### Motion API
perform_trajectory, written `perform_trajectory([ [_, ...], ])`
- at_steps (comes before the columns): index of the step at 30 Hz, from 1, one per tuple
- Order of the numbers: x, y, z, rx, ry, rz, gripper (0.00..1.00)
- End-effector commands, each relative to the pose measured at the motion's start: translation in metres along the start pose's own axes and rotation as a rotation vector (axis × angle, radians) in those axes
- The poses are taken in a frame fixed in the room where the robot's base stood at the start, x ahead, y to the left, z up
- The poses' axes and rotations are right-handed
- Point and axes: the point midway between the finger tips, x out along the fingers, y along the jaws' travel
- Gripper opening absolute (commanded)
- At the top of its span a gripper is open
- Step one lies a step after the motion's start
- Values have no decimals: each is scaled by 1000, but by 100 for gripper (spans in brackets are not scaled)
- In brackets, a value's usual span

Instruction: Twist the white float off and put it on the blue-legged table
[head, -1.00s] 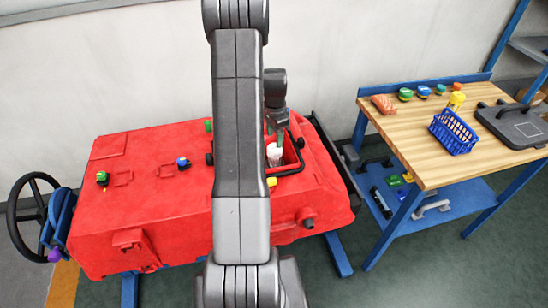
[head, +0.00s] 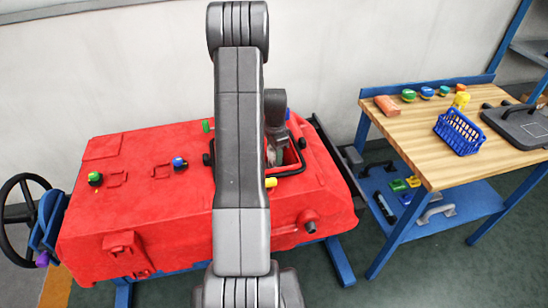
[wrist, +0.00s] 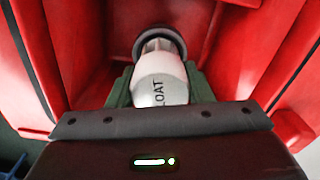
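The blue-legged table (head: 420,155) stands to the right with a wooden top.
The red scrubber (head: 150,210) has a black bar (head: 293,172) around the opening. On the table are a blue basket (head: 459,132), an orange-brown block (head: 387,105), several small coloured parts and a dark case (head: 518,125). The table's front left top is clear.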

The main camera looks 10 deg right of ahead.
Motion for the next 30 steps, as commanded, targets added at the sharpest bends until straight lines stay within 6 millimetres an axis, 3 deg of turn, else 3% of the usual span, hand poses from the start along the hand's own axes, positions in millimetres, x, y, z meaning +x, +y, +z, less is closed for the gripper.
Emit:
perform_trajectory([
  [8,1,0,0,-62,1,-1,3],
  [30,0,0,0,-259,1,0,0],
])
